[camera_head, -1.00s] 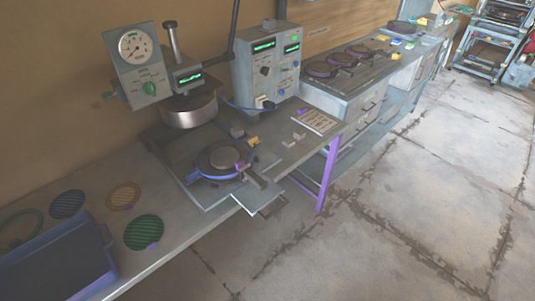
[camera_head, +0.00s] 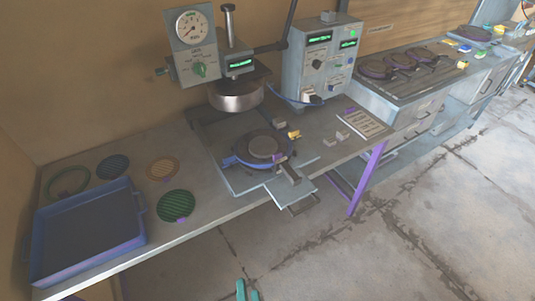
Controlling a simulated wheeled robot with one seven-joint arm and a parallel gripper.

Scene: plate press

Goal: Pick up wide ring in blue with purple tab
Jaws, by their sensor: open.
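A blue ring (camera_head: 231,161) lies on the press's lower plate, around a dark round disc (camera_head: 263,147). A small purple tab (camera_head: 279,157) shows at its right side, near a dark handle (camera_head: 289,173). The far part of the ring is hard to make out.
The press head (camera_head: 236,95) hangs above the disc. A blue tray (camera_head: 88,232) stands at left beside a green ring (camera_head: 69,183) and striped discs, one green (camera_head: 175,205) with a purple tab. A control box (camera_head: 322,62) stands behind. Open floor (camera_head: 430,230) lies at right.

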